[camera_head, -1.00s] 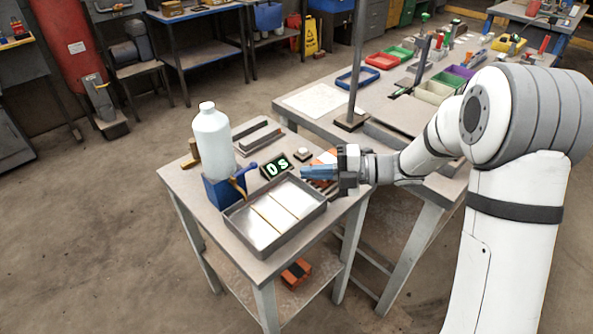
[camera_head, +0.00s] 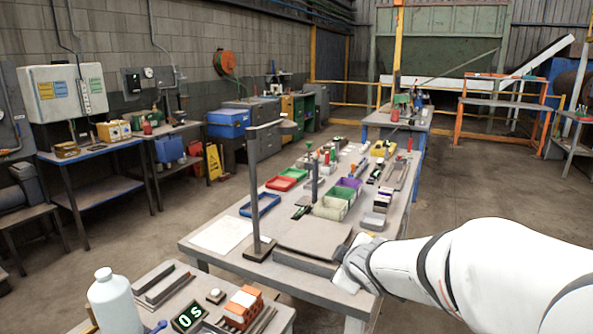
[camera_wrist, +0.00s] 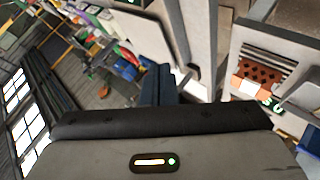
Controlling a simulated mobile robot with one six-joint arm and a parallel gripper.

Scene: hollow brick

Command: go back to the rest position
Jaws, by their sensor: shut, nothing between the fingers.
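My gripper shows in the wrist view as two blue fingers (camera_wrist: 158,86) close together, with nothing between them. In the head view my arm reaches in from the right, and its wrist end (camera_head: 352,265) is at the front edge of the long workbench (camera_head: 222,267); the fingers are hard to make out there. The orange hollow brick (camera_head: 243,306) rests on the small table at the bottom, apart from my gripper. It also shows at the right of the wrist view (camera_wrist: 259,72).
A white bottle (camera_head: 112,303) and a display reading 0s (camera_head: 188,317) are on the small table. On the workbench stand a metal post (camera_head: 256,190), a grey slab (camera_head: 312,240) close to my wrist, and coloured bins (camera_head: 262,204). Open floor lies to the left.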

